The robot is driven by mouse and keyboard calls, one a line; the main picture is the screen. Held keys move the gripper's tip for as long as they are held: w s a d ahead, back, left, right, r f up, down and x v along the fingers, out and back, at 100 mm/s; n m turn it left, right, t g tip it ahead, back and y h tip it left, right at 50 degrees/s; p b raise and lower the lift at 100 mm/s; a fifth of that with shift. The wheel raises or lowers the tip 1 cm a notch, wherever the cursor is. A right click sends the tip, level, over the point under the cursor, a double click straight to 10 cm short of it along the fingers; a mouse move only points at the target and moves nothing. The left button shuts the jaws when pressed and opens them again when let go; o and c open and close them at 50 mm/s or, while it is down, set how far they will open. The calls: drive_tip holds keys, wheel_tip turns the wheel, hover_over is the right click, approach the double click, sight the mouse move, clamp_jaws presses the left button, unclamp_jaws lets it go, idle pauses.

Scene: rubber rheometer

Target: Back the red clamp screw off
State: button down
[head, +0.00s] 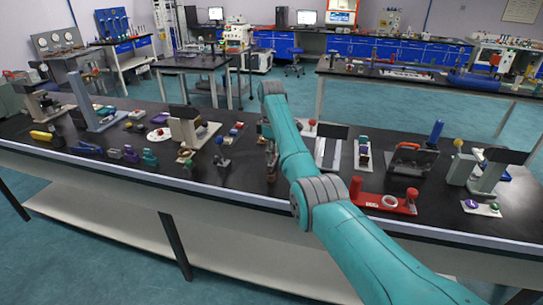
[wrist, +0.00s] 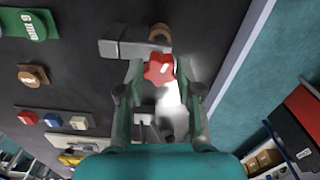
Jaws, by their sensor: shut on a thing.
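The red clamp screw (wrist: 158,67) shows in the wrist view as a lobed red knob with a pale mark on its face. My gripper (wrist: 157,72) has one finger on each side of the knob and is shut on it. A grey bar-shaped part (wrist: 128,48) and a brown rounded part (wrist: 160,34) lie just beyond the knob. A pale, blurred part shows below it between the fingers. In the head view my arm covers this spot, and I cannot make out the red screw there.
The black bench top (head: 245,178) carries many small fixtures on both sides of my arm. A red stand (head: 385,199) is to the right. In the wrist view, a green block (wrist: 35,25) and a brown knob (wrist: 32,75) lie left; the bench edge (wrist: 240,55) runs right.

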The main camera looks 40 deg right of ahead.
drive_tip(key=n, duration=0.4)
drive_tip(key=shift+n, duration=0.3)
drive_tip(key=c, duration=0.9)
unclamp_jaws()
